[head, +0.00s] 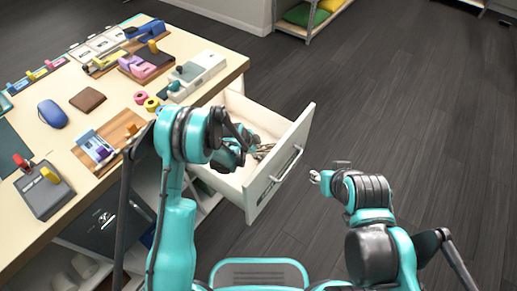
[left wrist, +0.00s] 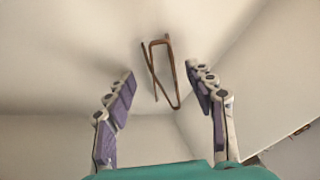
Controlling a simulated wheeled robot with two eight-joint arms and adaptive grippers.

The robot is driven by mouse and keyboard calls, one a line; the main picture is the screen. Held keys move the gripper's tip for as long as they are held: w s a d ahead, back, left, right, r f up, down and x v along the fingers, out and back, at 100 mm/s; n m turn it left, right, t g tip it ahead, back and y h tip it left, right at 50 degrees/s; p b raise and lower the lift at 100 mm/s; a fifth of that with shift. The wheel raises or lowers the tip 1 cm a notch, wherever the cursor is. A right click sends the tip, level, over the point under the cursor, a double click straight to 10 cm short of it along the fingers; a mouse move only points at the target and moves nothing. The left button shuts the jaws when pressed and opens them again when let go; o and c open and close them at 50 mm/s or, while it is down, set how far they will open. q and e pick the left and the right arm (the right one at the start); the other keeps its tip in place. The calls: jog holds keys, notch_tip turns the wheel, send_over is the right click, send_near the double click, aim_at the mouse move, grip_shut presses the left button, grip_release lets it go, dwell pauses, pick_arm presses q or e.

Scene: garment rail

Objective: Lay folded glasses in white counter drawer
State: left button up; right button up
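The white counter drawer (head: 259,194) is pulled out from the counter. My left gripper (head: 256,150) is down inside it, partly hidden by my arm in the head view. In the left wrist view the left gripper (left wrist: 165,90) has its two fingers spread wide apart. The folded glasses (left wrist: 176,72), a thin brown frame, lie on the pale drawer floor just beyond and between the fingertips, with no finger touching them. My right gripper (head: 316,177) is outside the drawer, over the floor to its right; its fingers are too small to read.
The counter (head: 215,47) holds a blue mouse (head: 52,113), a brown wallet-like square (head: 88,99), tape rolls, a card terminal (head: 198,73) and several small tools. A shelf unit (head: 308,20) stands at the back. The dark floor right of the drawer is clear.

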pick_arm(q)
jog(key=shift+r, duration=0.1)
jog(key=s+a+r+n+y+p, duration=0.1)
jog(key=s+a+r+n, duration=0.25)
jog(key=r, duration=0.55)
jog(key=s+a+r+n+t+p, duration=0.15)
jog(key=s+a+r, duration=0.3)
jog(key=r, duration=0.45)
jog(key=s+a+r+n+y+p, duration=0.1)
jog(key=s+a+r+n+p, duration=0.15)
jog(key=s+r, duration=0.45)
jog(key=s+a+r+n+y, duration=0.1)
jog(key=s+a+r+n, duration=0.2)
jog(key=s, duration=0.3)
jog(key=s+a+r+n+t+y, duration=0.1)
jog(key=s+a+r+n, duration=0.3)
jog(key=s+n, duration=0.2)
jog(key=shift+s+b, duration=0.35)
jog(key=shift+s, duration=0.2)
jog(key=shift+a+n+t, duration=0.15)
jog(key=shift+n+t, duration=0.1)
